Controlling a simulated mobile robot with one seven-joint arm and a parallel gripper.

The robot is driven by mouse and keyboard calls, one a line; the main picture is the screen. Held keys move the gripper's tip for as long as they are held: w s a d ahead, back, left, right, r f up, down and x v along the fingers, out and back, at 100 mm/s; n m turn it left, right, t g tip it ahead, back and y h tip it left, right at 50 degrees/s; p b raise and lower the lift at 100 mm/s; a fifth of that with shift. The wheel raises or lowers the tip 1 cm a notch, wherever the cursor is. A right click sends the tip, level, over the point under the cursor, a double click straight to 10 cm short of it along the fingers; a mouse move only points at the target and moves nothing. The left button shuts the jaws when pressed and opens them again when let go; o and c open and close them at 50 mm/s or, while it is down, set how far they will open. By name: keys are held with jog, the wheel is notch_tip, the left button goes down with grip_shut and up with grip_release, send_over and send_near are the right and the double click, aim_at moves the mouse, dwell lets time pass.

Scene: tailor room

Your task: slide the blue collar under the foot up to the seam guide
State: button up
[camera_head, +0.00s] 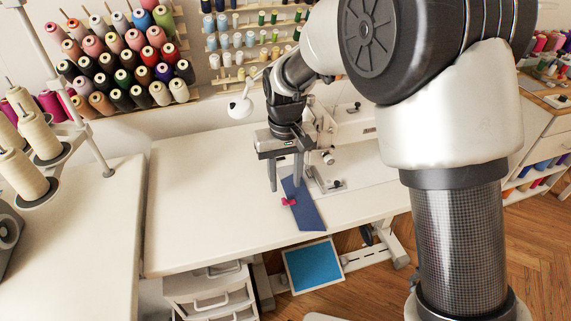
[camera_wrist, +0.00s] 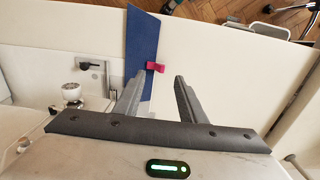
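The blue collar (camera_head: 306,213) lies flat on the white table in front of the sewing machine, with a pink clip (camera_head: 288,201) on its left edge. My gripper (camera_head: 284,188) is above the collar, pointing down, its fingers apart. In the wrist view the collar (camera_wrist: 140,45) runs from the top down behind the left finger, and the pink clip (camera_wrist: 155,67) shows just beyond the gap between the fingertips (camera_wrist: 158,78). Nothing is seen held between them. The white sewing machine (camera_head: 352,128) stands behind and right of the collar. The foot and seam guide cannot be made out clearly.
The table (camera_head: 205,205) is clear to the left of the collar. A metal plate with a dark knob (camera_head: 326,180) lies right beside the collar. A blue-topped tray (camera_head: 314,266) is below the table's front edge. Thread cones (camera_head: 30,135) stand at far left.

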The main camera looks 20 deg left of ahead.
aim_at(285, 199)
notch_tip(285, 199, down, 6)
jog(key=shift+b, duration=0.5)
grip_shut()
